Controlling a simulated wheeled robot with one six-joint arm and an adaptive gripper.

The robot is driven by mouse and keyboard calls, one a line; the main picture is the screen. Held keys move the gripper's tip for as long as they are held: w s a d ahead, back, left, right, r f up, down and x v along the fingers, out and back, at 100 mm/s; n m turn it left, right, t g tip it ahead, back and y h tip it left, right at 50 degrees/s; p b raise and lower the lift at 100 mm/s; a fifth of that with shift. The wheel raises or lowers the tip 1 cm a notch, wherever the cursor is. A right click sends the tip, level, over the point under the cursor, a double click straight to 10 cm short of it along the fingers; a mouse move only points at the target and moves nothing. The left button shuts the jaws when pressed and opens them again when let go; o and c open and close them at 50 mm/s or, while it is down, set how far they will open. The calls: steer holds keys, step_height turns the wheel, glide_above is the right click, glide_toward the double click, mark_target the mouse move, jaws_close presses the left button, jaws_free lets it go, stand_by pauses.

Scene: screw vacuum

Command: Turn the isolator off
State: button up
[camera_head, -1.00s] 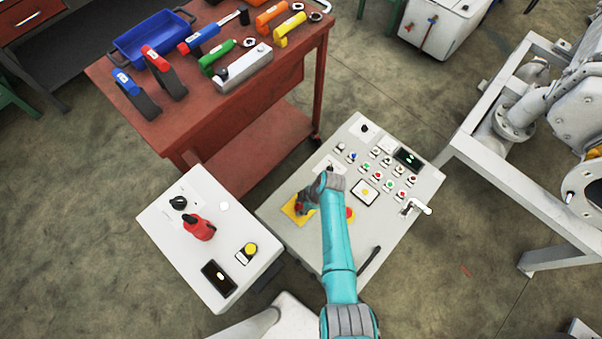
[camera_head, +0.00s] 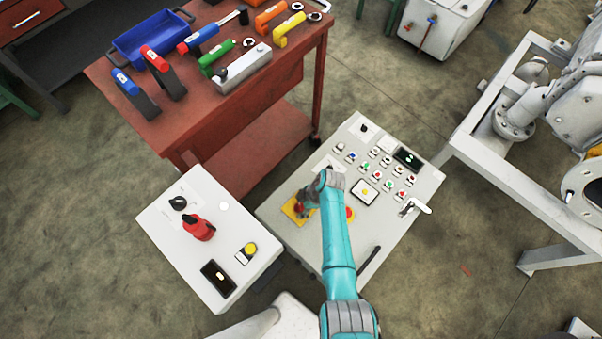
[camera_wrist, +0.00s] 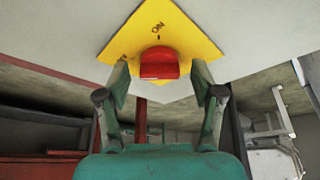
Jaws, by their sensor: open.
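The isolator is a red knob (camera_wrist: 159,64) on a yellow diamond-shaped plate (camera_wrist: 190,42), with "ON" lettered above the knob in the wrist view. More lettering at the plate's left is too small to read surely. In the head view the yellow plate (camera_head: 292,211) lies on the grey control panel (camera_head: 285,235), partly covered by my arm. My gripper (camera_wrist: 160,85) is open, its two fingers on either side of the knob in the picture. I see no clear contact with the knob.
Push buttons (camera_head: 375,175) and a red-and-yellow button (camera_head: 350,214) are on the same panel. A white box (camera_head: 170,235) with a red handle (camera_head: 199,228) stands to the left. A red workbench (camera_head: 140,120) with tools is behind.

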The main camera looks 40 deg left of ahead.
steer(key=v, duration=1.2)
stand_by(0.5)
